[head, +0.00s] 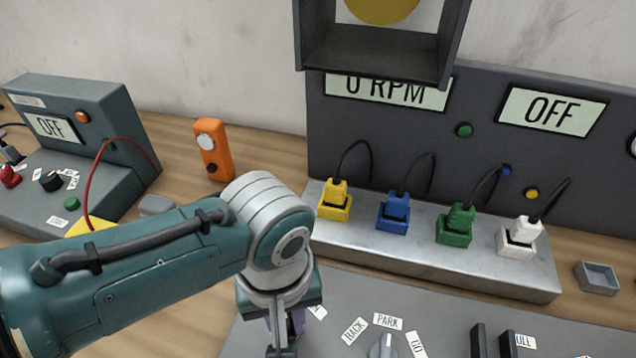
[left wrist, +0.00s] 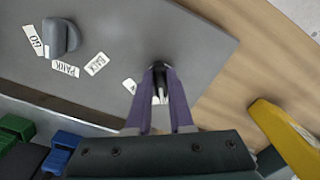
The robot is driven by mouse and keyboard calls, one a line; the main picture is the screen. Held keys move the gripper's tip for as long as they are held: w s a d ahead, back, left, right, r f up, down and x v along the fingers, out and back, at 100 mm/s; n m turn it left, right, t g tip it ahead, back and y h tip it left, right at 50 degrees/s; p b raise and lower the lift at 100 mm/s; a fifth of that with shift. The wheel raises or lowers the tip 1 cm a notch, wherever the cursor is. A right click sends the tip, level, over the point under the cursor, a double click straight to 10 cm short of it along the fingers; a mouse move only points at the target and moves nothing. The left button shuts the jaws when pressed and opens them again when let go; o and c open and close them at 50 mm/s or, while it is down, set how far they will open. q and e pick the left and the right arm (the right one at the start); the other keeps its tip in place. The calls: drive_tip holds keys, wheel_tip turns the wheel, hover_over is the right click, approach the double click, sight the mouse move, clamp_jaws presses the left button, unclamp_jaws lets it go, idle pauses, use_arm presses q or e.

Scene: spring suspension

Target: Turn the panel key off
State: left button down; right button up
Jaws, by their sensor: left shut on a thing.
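My left gripper (head: 284,330) reaches down at the left end of the grey front panel (head: 335,345). In the left wrist view its two purple fingers (left wrist: 160,74) are closed together on a small dark key (left wrist: 159,66) standing on the panel. The fingers hide most of the key, so I cannot tell how far it is turned. The upright panel's display (head: 551,110) reads OFF. My right gripper is not in view.
A grey knob (head: 382,346) with BACK, PARK and GO labels is right of my gripper. A metal strip (head: 430,255) behind holds yellow, blue, green and white plugs. An orange device (head: 213,150) stands at the back. Another OFF control box (head: 90,130) is at left.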

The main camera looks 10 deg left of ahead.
sight(287, 325)
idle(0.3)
use_arm(q)
drive_tip(key=c, duration=0.8)
unclamp_jaws()
drive_tip(key=shift+r, duration=0.1)
wheel_tip(287, 325, up, 8)
drive_tip(key=p, duration=0.3)
drive_tip(key=shift+r, duration=0.2)
drive_tip(key=shift+r+p, duration=0.35)
drive_tip(key=shift+r, duration=0.35)
